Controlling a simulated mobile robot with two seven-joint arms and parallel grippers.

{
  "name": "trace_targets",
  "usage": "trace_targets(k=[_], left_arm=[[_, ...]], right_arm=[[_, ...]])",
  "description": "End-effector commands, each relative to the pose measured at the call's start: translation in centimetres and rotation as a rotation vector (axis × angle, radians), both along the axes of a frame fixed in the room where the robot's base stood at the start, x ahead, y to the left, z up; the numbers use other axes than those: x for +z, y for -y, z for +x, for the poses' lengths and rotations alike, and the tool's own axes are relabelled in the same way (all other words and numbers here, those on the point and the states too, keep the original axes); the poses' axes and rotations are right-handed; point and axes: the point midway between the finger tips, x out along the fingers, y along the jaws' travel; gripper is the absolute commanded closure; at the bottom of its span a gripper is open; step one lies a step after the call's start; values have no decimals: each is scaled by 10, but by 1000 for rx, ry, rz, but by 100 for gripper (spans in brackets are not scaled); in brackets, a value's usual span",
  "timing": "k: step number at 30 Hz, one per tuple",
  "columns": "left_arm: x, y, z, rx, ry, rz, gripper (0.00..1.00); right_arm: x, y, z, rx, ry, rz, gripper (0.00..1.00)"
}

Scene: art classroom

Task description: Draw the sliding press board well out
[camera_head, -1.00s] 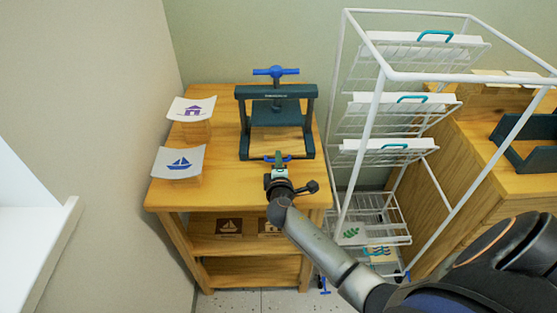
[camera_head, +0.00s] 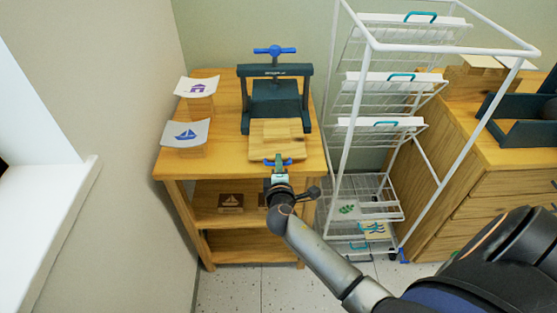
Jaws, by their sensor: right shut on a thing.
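The dark green press (camera_head: 275,70) with a blue T-handle stands on the wooden table. Its light wooden sliding board (camera_head: 277,138) sticks out of the front of the frame, toward the table's front edge. My right gripper (camera_head: 278,164) is shut at the front of the board, on its blue handle (camera_head: 287,161). The handle is partly hidden by the gripper. My left gripper is not in view.
Two curled printed sheets, a house (camera_head: 197,86) and a boat (camera_head: 185,133), rest on blocks left of the press. A white wire rack (camera_head: 467,47) with trays stands close on the right. A shelf below the tabletop holds dark printed blocks (camera_head: 230,202).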

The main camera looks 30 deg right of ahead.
Motion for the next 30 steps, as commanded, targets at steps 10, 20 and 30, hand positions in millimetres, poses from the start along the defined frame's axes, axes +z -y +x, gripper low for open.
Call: trace_targets(k=[10, 20, 30], left_arm=[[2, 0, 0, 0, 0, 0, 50], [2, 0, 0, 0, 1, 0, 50], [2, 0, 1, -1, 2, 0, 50]], right_arm=[[1, -13, -20, 1, 1, 0, 100], [1, -15, -23, 1, 2, -1, 100], [1, -15, -23, 1, 2, -1, 68]])
